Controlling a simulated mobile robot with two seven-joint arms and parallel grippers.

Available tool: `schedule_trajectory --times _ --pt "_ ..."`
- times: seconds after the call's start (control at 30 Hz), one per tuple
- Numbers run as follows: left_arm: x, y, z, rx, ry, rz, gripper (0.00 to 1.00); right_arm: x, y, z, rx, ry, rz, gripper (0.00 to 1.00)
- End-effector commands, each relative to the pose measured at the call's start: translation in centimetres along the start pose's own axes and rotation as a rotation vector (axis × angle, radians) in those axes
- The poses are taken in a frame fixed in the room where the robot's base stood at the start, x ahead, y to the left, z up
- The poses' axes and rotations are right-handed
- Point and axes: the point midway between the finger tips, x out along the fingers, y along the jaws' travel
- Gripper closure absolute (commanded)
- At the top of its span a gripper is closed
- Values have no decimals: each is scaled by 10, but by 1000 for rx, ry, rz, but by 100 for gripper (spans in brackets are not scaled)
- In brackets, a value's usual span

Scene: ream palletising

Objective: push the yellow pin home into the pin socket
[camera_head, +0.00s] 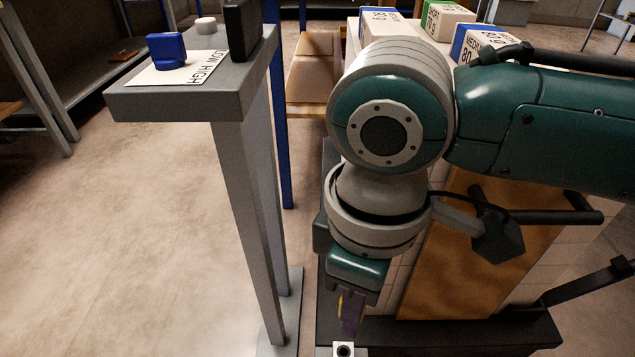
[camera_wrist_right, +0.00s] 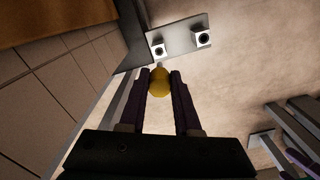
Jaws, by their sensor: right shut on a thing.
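My right gripper (camera_head: 351,314) points down in the head view, its fingers partly edge-on. In the right wrist view the fingers (camera_wrist_right: 160,76) are shut on the yellow pin (camera_wrist_right: 159,84), which sits between their tips. Only a sliver of yellow shows in the head view. Just beyond the pin is a small white block with a dark round hole, a pin socket (camera_wrist_right: 158,50). A second similar block (camera_wrist_right: 202,39) stands to its right on a grey plate. One socket block (camera_head: 344,351) shows at the bottom edge of the head view, below the fingers. Whether the pin touches a socket I cannot tell.
A grey stand (camera_head: 180,98) with a blue knob (camera_head: 166,50) and a LOW HIGH label is at the left. A pallet stack with a brown panel (camera_head: 470,262) and labelled reams (camera_head: 480,42) is close on the right. Open floor (camera_head: 110,240) lies at the left.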

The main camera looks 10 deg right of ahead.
Motion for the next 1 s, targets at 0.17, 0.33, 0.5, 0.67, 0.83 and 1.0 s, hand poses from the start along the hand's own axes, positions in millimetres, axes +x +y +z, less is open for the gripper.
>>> schedule_trajectory --times 0.17,0.33,0.5,0.67,0.83,1.0 --pt "-4 2 -1 -6 -1 5 0 -2 0 0 2 0 0 100" --pt "-4 3 -2 -9 2 8 0 7 0 0 3 -1 0 100" --pt "8 3 2 -9 1 8 0 27 0 0 3 0 -1 100" --pt "18 3 5 -8 2 7 0 43 0 0 3 0 0 100" --pt "24 3 6 -6 2 5 0 54 1 0 3 1 0 100" --pt "26 1 7 -2 2 1 0 58 1 0 3 0 0 100"
